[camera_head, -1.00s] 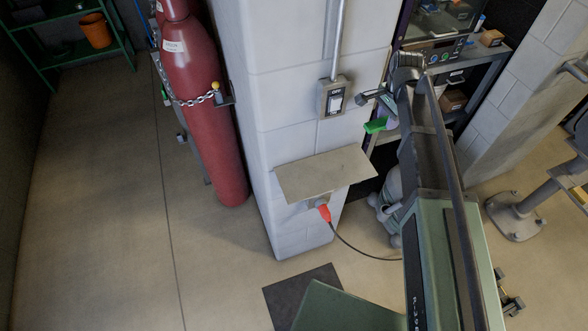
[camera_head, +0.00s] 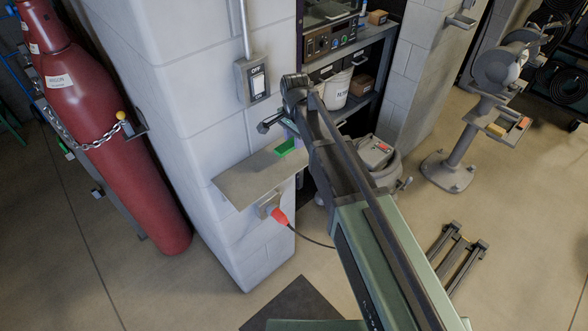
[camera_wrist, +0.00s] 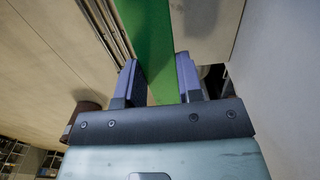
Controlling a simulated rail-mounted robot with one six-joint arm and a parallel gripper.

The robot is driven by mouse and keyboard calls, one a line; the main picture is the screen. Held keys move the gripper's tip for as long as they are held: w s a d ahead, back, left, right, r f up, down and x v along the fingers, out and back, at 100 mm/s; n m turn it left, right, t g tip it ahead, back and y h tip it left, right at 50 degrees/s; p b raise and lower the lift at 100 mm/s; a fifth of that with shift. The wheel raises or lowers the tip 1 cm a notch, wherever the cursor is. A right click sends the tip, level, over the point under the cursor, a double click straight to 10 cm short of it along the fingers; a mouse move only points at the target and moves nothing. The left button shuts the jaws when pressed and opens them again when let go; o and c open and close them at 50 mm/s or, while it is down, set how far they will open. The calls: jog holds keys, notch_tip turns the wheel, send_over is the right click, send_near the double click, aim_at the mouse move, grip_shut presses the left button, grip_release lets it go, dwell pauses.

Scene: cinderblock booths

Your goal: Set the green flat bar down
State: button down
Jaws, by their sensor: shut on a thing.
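The green flat bar (camera_head: 287,147) is at my gripper, over or at the right end of a small tan wall shelf (camera_head: 240,185). In the wrist view the green bar (camera_wrist: 156,45) runs up from between the two fingers of my gripper (camera_wrist: 159,80), which is shut on it. The tan shelf surface (camera_wrist: 210,25) shows behind the bar there. I cannot tell whether the bar touches the shelf. In the head view my gripper (camera_head: 278,128) is small and partly hidden by my own arm.
A switch box (camera_head: 253,80) is on the block wall above the shelf, and a red plug (camera_head: 279,217) is below it. A red gas cylinder (camera_head: 100,130) stands chained at left. Behind my arm are a white bucket (camera_head: 336,88) and a grey shelving unit (camera_head: 372,55).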

aim_at(295, 158)
notch_tip(295, 158, down, 6)
jog(key=b, duration=0.4)
jog(key=shift+f+b, duration=0.15)
jog(key=shift+b, duration=0.2)
jog(key=shift+r+p, duration=0.3)
jog(key=shift+f, duration=0.25)
jog(key=c, duration=0.8)
grip_release()
jog(key=shift+r, duration=0.1)
notch_tip(295, 158, up, 13)
jog(key=p, duration=1.2)
jog(key=shift+f, duration=0.35)
